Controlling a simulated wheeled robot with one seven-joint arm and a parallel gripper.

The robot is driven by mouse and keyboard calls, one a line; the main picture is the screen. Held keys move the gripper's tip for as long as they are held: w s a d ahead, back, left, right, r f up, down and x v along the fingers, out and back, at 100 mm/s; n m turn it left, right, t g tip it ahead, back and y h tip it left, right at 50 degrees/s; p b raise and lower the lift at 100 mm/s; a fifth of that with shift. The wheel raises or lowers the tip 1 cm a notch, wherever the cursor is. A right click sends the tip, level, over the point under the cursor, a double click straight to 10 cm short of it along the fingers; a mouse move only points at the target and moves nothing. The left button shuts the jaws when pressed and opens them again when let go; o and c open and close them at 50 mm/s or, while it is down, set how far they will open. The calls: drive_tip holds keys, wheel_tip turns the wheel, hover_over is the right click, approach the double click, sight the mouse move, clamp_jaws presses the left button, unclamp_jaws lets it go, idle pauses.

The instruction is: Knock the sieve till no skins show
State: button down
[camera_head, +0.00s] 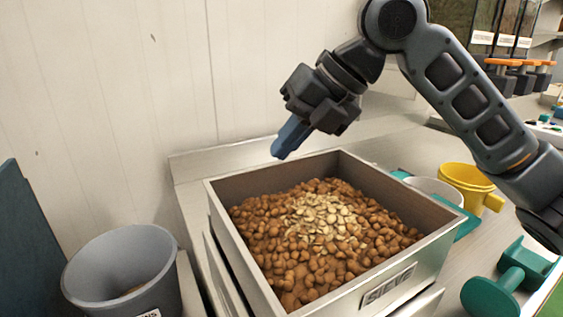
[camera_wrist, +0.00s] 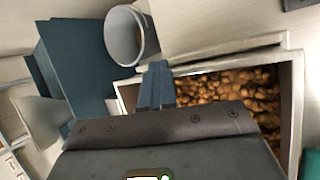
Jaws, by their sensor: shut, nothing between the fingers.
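The sieve (camera_head: 396,278) is a square metal box labelled "SIEVE", standing on the counter. It is filled with brown nuts (camera_head: 290,262), and a patch of pale skins (camera_head: 322,217) shows on top near the middle. My gripper (camera_head: 284,150) is shut and empty, with its blue fingers pointing down over the sieve's back left rim, apparently above it. In the wrist view the shut fingers (camera_wrist: 156,88) are in front of the sieve's rim, with part of the nuts (camera_wrist: 225,88) visible behind. My gripper body hides the rest of the sieve there.
A grey bin (camera_head: 120,262) with a partly hidden label stands left of the sieve; it also shows in the wrist view (camera_wrist: 126,38). A yellow cup (camera_head: 466,184) and a white bowl (camera_head: 434,188) stand right. A green dumbbell-shaped object (camera_head: 508,278) lies at the front right. A wall is behind.

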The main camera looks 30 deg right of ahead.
drive_tip(key=shift+s+f+b, duration=0.2)
drive_tip(key=shift+f+b, duration=0.15)
drive_tip(key=shift+f, duration=0.65)
drive_tip(key=shift+r, duration=0.1)
drive_tip(key=shift+w+a+r+p, duration=0.1)
drive_tip(key=shift+w+r+p, duration=0.2)
drive_tip(key=shift+r+p, duration=0.2)
drive_tip(key=shift+r, duration=0.2)
drive_tip(key=shift+w+r+p, duration=0.2)
drive_tip(key=shift+r+p, duration=0.4)
drive_tip(key=shift+r, duration=0.25)
drive_tip(key=shift+w+r+p, duration=0.25)
drive_tip(key=shift+r+p, duration=0.35)
drive_tip(key=shift+r, duration=0.3)
drive_tip(key=shift+w+r+p, duration=0.2)
drive_tip(key=shift+r+p, duration=0.4)
drive_tip(key=shift+r, duration=0.25)
